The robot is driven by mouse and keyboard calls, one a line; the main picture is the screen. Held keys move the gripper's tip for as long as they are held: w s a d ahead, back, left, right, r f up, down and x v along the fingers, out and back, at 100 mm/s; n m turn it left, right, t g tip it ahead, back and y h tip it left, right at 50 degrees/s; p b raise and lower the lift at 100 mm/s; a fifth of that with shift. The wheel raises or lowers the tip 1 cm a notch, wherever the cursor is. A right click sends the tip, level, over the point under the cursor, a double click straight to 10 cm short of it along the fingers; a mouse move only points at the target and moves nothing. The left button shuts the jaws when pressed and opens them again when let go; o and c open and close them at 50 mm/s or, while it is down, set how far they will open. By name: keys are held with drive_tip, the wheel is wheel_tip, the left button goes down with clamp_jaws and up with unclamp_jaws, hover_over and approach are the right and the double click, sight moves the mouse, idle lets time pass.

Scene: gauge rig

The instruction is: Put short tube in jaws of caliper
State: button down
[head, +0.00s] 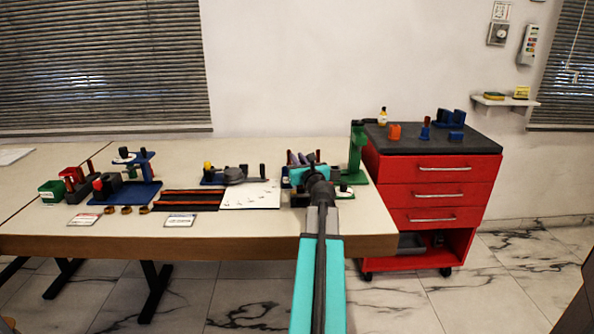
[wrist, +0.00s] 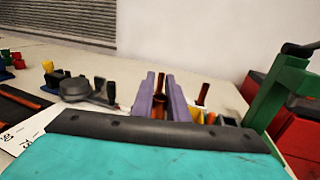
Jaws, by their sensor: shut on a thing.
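My gripper (head: 299,159) is over the right part of the table. In the wrist view its purple fingers (wrist: 160,98) are shut on a copper-brown tube (wrist: 160,84), which stands up between them and looks like the short tube. Its lower end is hidden. A dark grey device with a round body and upright prongs, apparently the caliper (wrist: 88,90), lies to the left of the fingers, apart from them.
Another copper-brown piece (wrist: 203,93) stands right of the fingers. A green stand (head: 357,160) rises at the table's right edge, beside a red cabinet (head: 430,180). A white sheet (head: 250,195) and dark rack (head: 190,199) lie left. A blue dial stand (head: 140,165) stands farther left.

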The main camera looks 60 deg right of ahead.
drive_tip(key=shift+f+b, duration=0.8)
drive_tip(key=shift+f, duration=1.1)
drive_tip(key=shift+f, duration=0.1)
drive_tip(key=c, duration=1.7)
unclamp_jaws()
drive_tip(key=shift+c, duration=0.2)
